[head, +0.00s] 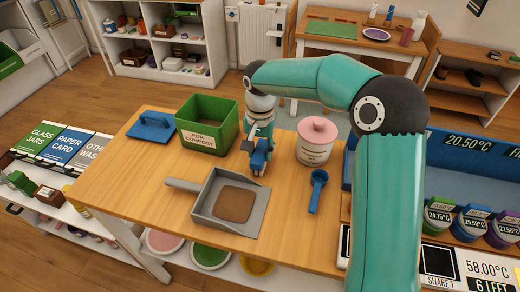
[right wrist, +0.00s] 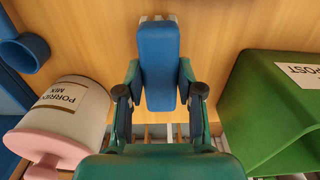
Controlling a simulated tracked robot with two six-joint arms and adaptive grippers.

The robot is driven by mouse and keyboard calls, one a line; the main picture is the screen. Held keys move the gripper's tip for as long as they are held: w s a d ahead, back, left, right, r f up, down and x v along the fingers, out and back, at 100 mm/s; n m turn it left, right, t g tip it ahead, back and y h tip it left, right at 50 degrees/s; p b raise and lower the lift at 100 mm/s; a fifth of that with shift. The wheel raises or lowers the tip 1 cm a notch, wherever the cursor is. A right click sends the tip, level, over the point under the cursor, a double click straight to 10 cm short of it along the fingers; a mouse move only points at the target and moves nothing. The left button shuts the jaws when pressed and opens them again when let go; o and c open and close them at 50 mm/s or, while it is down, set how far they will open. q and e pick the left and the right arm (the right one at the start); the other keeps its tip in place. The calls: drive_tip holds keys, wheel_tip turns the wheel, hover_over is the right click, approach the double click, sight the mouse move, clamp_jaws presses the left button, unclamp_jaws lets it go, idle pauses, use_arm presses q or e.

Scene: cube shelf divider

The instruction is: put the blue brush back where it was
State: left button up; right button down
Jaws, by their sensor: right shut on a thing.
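My right gripper (head: 258,148) is shut on the blue brush (head: 260,160) over the wooden table, between the green compost bin and the pink-lidded jar. In the right wrist view the brush (right wrist: 158,65) sits between the two fingers, with pale bristles at its far end. I cannot tell whether the brush touches the table. A grey dustpan (head: 205,217) lies just in front of it, with a brown patch (head: 235,204) inside. My left gripper is not in view.
The green compost bin (head: 209,138) stands left of the gripper, the porridge jar (head: 315,151) right. A blue scoop (head: 318,190) lies near the jar. A blue handled piece (head: 152,126) lies at the table's left. Several coloured pots stand far right. The table's left front is bare.

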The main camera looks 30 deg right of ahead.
sight(260, 151)
drive_tip(key=shift+f+b, duration=0.5)
drive_tip(key=shift+f, duration=0.25)
drive_tip(key=c, duration=1.1)
unclamp_jaws()
drive_tip(key=shift+o, duration=0.5)
drive_tip(key=o, duration=0.5)
drive_tip(key=shift+r, duration=0.1)
drive_tip(key=shift+r+p, duration=3.25)
drive_tip(key=shift+r, duration=0.75)
